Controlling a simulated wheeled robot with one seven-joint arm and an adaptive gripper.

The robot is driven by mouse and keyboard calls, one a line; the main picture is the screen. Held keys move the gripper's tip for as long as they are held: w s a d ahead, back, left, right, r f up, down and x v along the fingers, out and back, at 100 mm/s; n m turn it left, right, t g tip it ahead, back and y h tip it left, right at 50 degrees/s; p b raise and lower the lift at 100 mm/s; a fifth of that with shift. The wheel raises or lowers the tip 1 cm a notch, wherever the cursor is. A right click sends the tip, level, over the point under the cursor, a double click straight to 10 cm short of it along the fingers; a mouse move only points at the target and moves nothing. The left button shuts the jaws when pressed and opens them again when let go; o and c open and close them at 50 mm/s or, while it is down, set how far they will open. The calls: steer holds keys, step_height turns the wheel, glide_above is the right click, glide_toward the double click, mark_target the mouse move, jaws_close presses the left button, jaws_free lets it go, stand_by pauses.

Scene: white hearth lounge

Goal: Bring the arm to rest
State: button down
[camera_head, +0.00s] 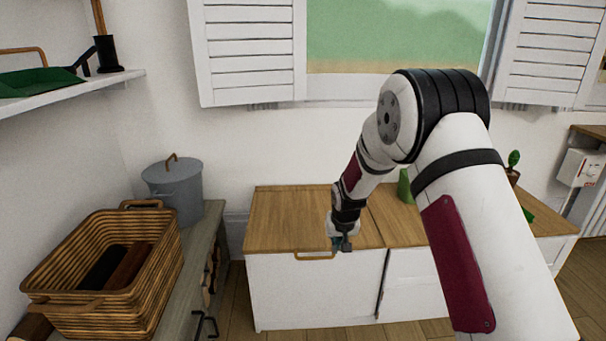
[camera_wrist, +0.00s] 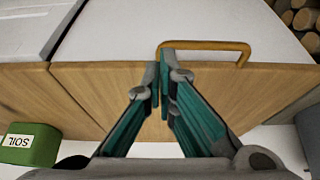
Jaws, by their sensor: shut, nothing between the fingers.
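My gripper (camera_head: 341,243) is at the end of my bent arm, over the front edge of the low white chest's wooden top (camera_head: 290,215). In the wrist view my gripper (camera_wrist: 164,78) has its two teal fingers together at the tips, with nothing held. The tips are beside one end of the brass handle (camera_wrist: 212,45). That handle (camera_head: 315,257) also shows on the chest's front edge in the head view. I cannot tell whether the fingers touch it. The lid lies flat.
A wicker basket (camera_head: 150,285) and a grey lidded bin (camera_head: 176,193) stand on the left bench. A shelf (camera_head: 110,82) juts out at upper left. Window shutters (camera_head: 247,60) are behind my arm. A green soil box (camera_wrist: 30,143) sits on the chest's top.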

steer(key=s+d+r+g, duration=0.1)
steer(key=s+d+r, duration=0.1)
steer(key=s+r, duration=0.9)
steer(key=s+d+r+g, duration=0.1)
steer(key=s+d+r, duration=0.1)
steer(key=s+r, duration=0.9)
steer(key=s+r+g, duration=0.1)
steer(key=s+r, duration=0.1)
steer(key=s, duration=1.4)
steer(key=s+r+g, duration=0.1)
steer(key=s+r, duration=0.1)
steer(key=s, duration=1.4)
step_height(320, 180, up, 36)
steer(key=d+t+p, duration=0.1)
steer(key=t+p, duration=0.2)
steer(key=p, duration=3.2)
steer(key=shift+s+r+t, duration=0.2)
steer(key=shift+t, duration=0.1)
steer(key=shift+d, duration=0.1)
